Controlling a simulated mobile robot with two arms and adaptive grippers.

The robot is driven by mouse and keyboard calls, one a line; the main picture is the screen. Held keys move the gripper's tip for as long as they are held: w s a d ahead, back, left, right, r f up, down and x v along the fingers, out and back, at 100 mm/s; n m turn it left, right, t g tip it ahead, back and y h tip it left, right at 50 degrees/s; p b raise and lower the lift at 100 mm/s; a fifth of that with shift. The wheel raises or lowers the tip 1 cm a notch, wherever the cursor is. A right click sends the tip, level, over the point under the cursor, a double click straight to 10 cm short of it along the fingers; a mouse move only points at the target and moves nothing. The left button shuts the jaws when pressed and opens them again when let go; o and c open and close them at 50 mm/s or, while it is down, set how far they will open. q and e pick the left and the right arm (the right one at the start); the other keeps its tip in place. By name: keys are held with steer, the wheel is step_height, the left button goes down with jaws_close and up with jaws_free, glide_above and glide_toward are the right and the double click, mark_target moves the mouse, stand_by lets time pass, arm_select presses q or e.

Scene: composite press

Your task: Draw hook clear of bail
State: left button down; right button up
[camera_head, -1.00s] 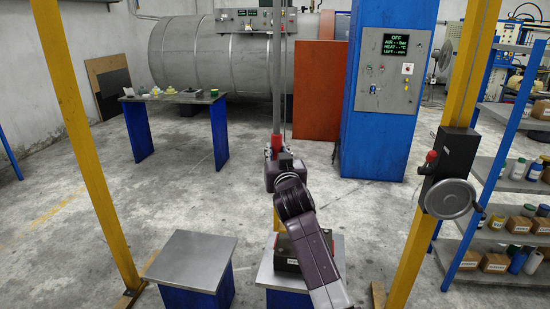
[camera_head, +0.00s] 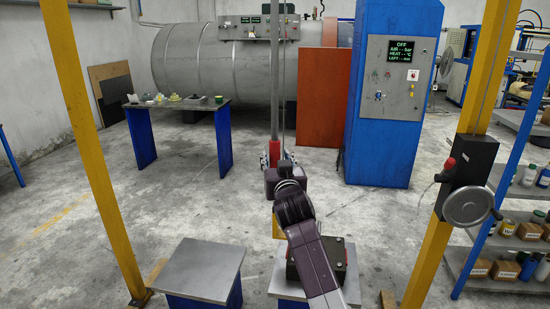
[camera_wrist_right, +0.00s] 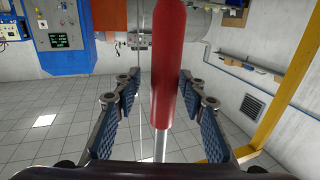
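A grey pole (camera_head: 275,70) hangs down the middle of the head view and has a red grip (camera_head: 276,150) low on it. My right gripper (camera_head: 277,157) is at the red grip. In the right wrist view its two blue-padded fingers (camera_wrist_right: 163,110) stand apart, with the red grip (camera_wrist_right: 168,65) between them and gaps on both sides. A dark box (camera_head: 340,256) sits on the right stand, partly behind my right arm. A small yellow part (camera_head: 276,229) shows beside my arm above it; I cannot tell if it is the hook. The bail is hidden. My left gripper is out of view.
The right stand (camera_head: 282,282) and an empty left stand (camera_head: 200,264) have metal tops. Yellow posts (camera_head: 85,130) rise on both sides; the right one carries a hand winch (camera_head: 468,180). A blue control cabinet (camera_head: 395,90) and an orange panel (camera_head: 320,95) stand behind.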

steer(key=shift+r, duration=0.1)
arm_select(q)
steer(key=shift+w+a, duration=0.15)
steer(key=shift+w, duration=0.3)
arm_select(e)
steer(key=s, duration=0.7)
steer(key=shift+s+d, duration=0.2)
steer(key=shift+d, duration=0.1)
